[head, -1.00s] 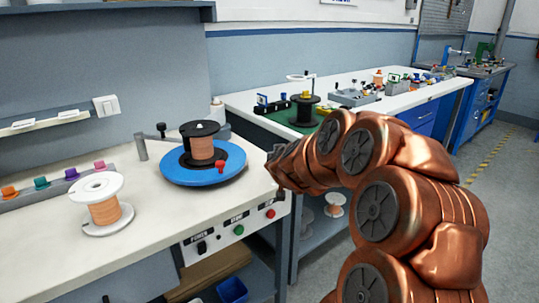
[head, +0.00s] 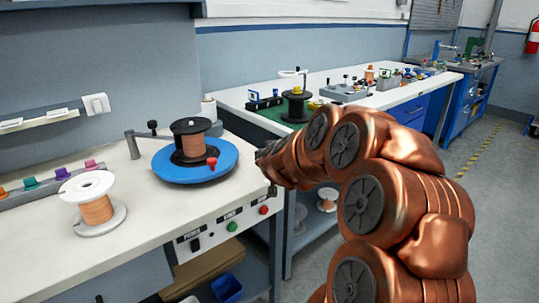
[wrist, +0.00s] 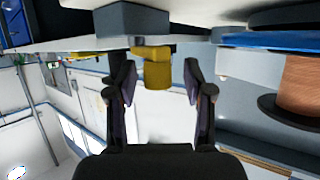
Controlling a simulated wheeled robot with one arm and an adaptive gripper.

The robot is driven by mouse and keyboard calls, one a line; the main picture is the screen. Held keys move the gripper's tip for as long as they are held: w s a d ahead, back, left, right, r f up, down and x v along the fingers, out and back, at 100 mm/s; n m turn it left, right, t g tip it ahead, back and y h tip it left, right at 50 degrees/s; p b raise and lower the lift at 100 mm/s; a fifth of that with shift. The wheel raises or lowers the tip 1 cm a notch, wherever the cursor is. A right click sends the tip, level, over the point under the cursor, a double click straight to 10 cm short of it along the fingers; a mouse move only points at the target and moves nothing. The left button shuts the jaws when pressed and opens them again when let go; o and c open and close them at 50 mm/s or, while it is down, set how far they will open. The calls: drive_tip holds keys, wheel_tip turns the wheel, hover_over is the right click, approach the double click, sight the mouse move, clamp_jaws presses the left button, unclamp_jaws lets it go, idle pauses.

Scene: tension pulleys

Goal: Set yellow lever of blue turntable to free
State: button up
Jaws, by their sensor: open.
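The blue turntable (head: 222,168) sits on the near workbench and carries a black-flanged copper spool (head: 194,147). Its rim also shows at the upper right of the wrist view (wrist: 270,40), which looks upside down. A yellow piece (wrist: 153,72), which looks like the yellow lever, shows beside a grey block (wrist: 130,20) in the wrist view. In the head view I cannot make this lever out. My gripper (wrist: 163,88) is open, and the yellow piece appears between its fingers; I see no contact. In the head view my gripper (head: 262,160) is just right of the turntable, partly hidden by my arm.
A red knob (head: 211,163) stands at the turntable's front right, and a grey crank arm (head: 133,146) is behind it. A white-flanged spool (head: 97,208) stands at left. Panel buttons (head: 232,226) line the bench front. Another bench (head: 345,92) with devices extends behind.

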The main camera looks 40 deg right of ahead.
drive_tip(key=shift+s, duration=0.1)
drive_tip(key=v, duration=1.1)
drive_tip(key=shift+s+a+r, duration=0.2)
drive_tip(key=shift+s, duration=0.1)
idle(0.4)
